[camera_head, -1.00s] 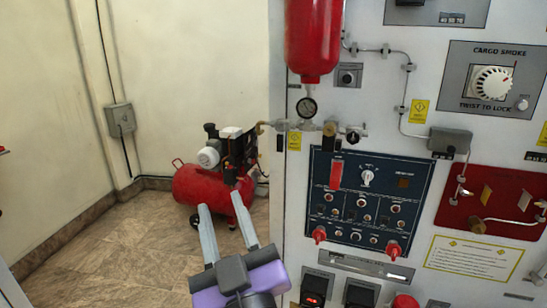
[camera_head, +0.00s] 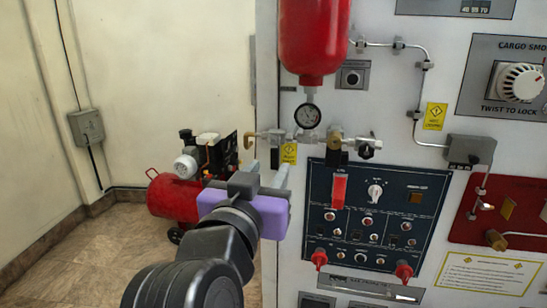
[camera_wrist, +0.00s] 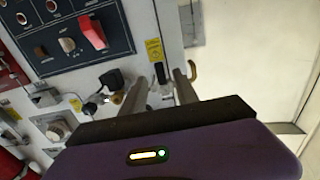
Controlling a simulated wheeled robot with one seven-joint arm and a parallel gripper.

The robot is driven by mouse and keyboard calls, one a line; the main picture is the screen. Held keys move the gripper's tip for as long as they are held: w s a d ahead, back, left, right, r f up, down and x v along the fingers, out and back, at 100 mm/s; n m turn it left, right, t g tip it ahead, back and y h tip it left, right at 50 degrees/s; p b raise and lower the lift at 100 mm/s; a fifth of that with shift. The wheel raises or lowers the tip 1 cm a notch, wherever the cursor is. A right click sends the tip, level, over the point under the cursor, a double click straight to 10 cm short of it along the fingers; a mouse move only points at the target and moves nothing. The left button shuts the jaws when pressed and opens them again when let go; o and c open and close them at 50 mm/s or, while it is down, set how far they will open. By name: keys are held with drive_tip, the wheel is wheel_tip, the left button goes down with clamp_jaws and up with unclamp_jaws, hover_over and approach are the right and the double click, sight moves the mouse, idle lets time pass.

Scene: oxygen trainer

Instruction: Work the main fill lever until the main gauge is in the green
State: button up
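A black hanging handle (camera_head: 275,157), which looks like the fill lever, is on the pipe left of the gauge. It also shows in the wrist view (camera_wrist: 163,73). My gripper (camera_head: 266,172) is open, its fingers apart at either side of this handle. I cannot tell whether either finger touches it. The brass pipe end (camera_wrist: 193,69) lies just beyond the fingers.
A brass valve with a black handle (camera_head: 335,145) is right of the gauge. The dark blue switch panel (camera_head: 385,225) with a red guarded switch (camera_head: 339,190) is below it. A red compressor (camera_head: 175,198) stands on the floor at left.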

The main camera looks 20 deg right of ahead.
sight(274, 161)
drive_tip(key=shift+p+x, duration=0.4)
drive_tip(key=shift+x, duration=2.35)
clamp_jaws()
